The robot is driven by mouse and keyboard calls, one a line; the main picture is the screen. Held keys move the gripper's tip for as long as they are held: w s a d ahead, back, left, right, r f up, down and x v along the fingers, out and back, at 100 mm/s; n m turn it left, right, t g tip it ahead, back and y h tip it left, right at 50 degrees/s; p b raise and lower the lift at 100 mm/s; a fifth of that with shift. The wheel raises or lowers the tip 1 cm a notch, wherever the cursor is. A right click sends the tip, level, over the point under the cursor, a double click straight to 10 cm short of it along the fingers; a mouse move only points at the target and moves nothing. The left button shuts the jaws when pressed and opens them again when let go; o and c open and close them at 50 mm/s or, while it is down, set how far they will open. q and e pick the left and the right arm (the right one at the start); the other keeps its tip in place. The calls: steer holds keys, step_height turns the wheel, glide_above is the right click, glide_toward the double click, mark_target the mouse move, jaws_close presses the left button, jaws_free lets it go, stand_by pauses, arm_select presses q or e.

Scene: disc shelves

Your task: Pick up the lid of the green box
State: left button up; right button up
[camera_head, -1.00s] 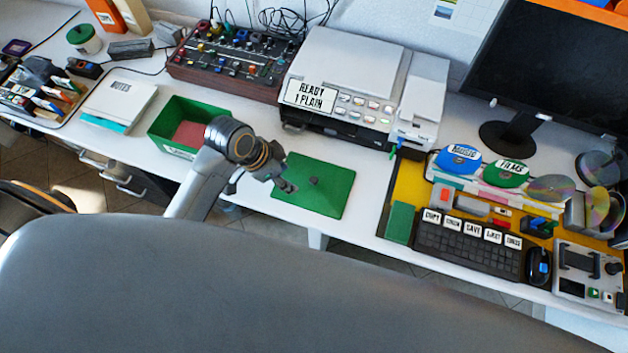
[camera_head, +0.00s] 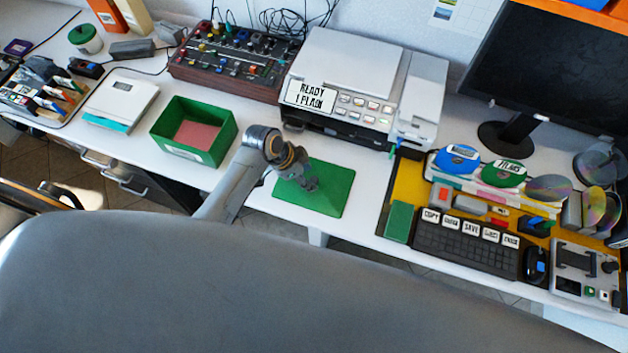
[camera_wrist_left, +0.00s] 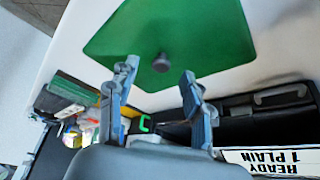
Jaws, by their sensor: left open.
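The green lid (camera_head: 327,202) lies flat on the white desk, right of the open green box (camera_head: 226,139), which has a reddish bottom inside. My left gripper (camera_head: 311,184) is over the lid in the head view and hides its knob. In the left wrist view the green lid (camera_wrist_left: 200,30) fills the top, with a dark round knob (camera_wrist_left: 161,63) on it. There my left gripper (camera_wrist_left: 155,82) is open, its two fingers apart, with the knob showing between and beyond the fingertips. Nothing is held. My right gripper does not show.
A printer (camera_head: 345,75) stands behind the lid. A mixer (camera_head: 225,62) stands behind the box. A keyboard (camera_head: 466,243) and discs are on a yellow mat (camera_head: 408,180) at the right. The desk's front edge runs close to the lid.

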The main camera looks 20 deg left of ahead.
mark_target(313, 180)
arm_select(q)
steer(key=x, duration=0.3)
steer(key=shift+w+f, duration=0.1)
jaws_close()
